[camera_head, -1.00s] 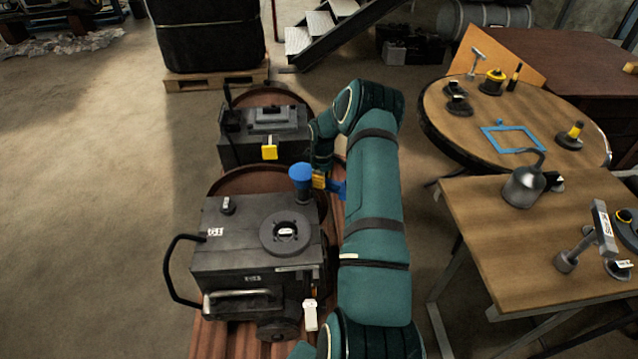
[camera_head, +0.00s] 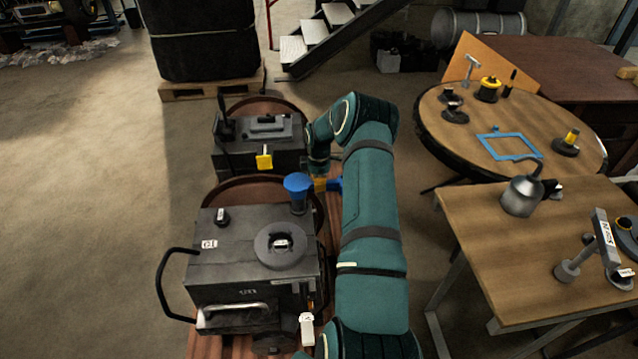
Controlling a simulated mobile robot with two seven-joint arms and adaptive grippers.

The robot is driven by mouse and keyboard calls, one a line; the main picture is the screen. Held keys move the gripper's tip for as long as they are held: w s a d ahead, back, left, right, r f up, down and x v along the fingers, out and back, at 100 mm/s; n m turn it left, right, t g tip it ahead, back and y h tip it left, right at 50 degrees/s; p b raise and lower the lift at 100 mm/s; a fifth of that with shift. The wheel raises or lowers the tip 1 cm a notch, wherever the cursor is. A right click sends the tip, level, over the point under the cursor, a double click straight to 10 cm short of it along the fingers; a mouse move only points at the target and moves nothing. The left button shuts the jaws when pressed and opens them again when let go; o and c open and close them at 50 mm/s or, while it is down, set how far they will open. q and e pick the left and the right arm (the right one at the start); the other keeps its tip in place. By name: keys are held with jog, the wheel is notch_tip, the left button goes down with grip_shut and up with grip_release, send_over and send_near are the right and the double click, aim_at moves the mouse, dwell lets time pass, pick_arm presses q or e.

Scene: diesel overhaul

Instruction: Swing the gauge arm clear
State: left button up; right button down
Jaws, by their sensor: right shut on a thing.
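A dark grey engine block (camera_head: 215,268) stands at lower centre, with a round ring (camera_head: 280,244) on its top. At its back right corner rises a post with a blue, cup-shaped head (camera_head: 298,183). A small yellow piece and a blue piece (camera_head: 335,185) lie just right of the head; this seems to be the gauge arm. My right gripper (camera_head: 319,184) is at these pieces, shut on what seems to be the gauge arm. My own arm hides much of the jaws and the contact. My left gripper is out of view.
A second dark unit (camera_head: 285,133) with a yellow tag (camera_head: 264,161) stands behind the block. A round table (camera_head: 440,118) and a square wooden table (camera_head: 480,270), both bearing tools, stand to the right. The floor (camera_head: 95,200) on the left is clear.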

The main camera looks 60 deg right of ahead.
jog(key=shift+a+f, duration=0.1)
jog(key=c, duration=0.9)
grip_release()
jog(key=shift+o, duration=0.2)
notch_tip(320, 180, up, 12)
